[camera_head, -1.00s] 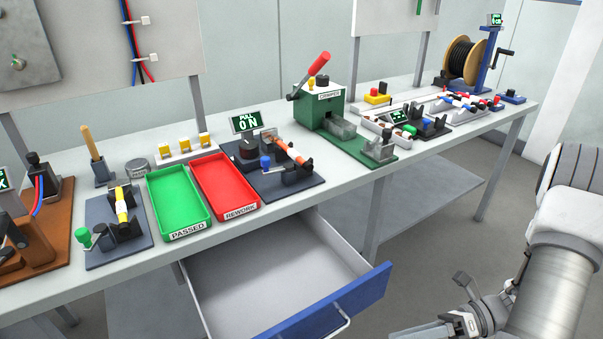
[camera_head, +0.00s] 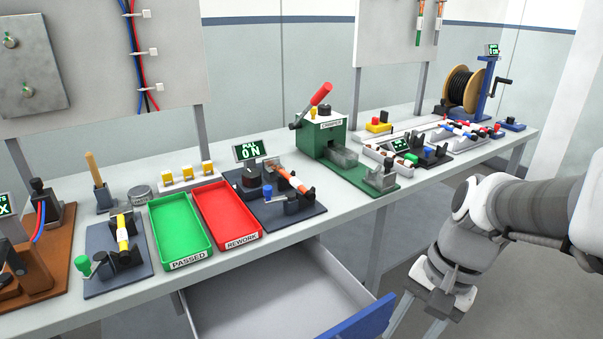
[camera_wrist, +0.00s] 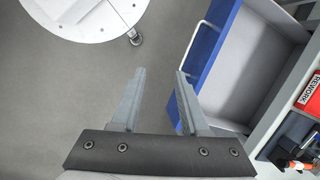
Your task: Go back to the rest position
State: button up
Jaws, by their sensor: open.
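My gripper (camera_head: 418,318) hangs in front of the bench at the lower right of the head view, with its fingers pointing down. In the wrist view my gripper (camera_wrist: 158,75) is open, its two fingers apart with only floor and part of the drawer beyond. It holds nothing. My arm comes in from the right edge of the head view and bends down at the wrist. The fingertips are partly cut off at the bottom of the head view.
An open drawer (camera_head: 262,285) with a blue front (camera_head: 365,320) juts out below the bench, close to my gripper; it also shows in the wrist view (camera_wrist: 250,75). The bench top holds a green tray (camera_head: 178,228), a red tray (camera_head: 228,215) and a green crimper (camera_head: 330,137). Floor is free in front.

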notch_tip(320, 180, up, 22)
jog(key=s+a+n+t+h+p, duration=0.1)
jog(key=n+t+p, duration=0.5)
jog(key=p, duration=0.8)
jog(key=shift+a+n+h, duration=0.25)
jog(key=shift+n+h, duration=0.65)
jog(key=shift+n, duration=0.2)
